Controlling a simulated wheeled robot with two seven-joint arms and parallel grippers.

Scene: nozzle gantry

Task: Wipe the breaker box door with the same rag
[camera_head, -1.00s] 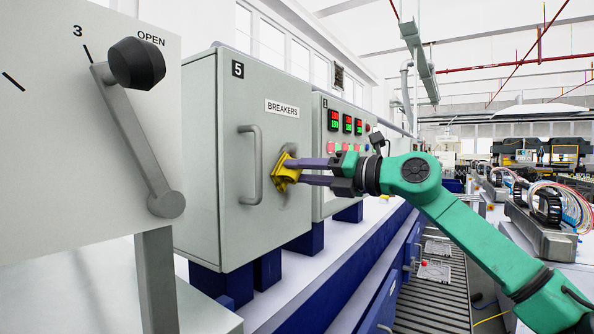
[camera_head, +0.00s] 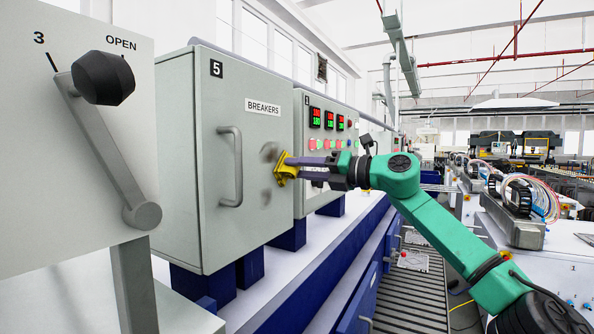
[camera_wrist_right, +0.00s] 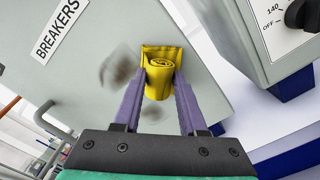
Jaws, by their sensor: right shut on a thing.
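The breaker box (camera_head: 222,160) stands shut, with a "BREAKERS" label and a vertical bar handle (camera_head: 229,166) on its door. Dark smudges (camera_head: 268,153) mark the door right of the handle; they also show in the right wrist view (camera_wrist_right: 118,68). My right gripper (camera_head: 298,167) is shut on a folded yellow rag (camera_head: 284,168). The rag is at the right part of the door, beside the smudges; I cannot tell if it touches the door. In the right wrist view the rag (camera_wrist_right: 162,75) sits between the purple fingers (camera_wrist_right: 160,92). My left gripper is not in view.
A panel with a black-knobbed lever (camera_head: 103,78) stands close at the left. A control cabinet (camera_head: 327,135) with red-green displays stands just right of the breaker box. The aisle with a slatted floor (camera_head: 410,290) lies at lower right.

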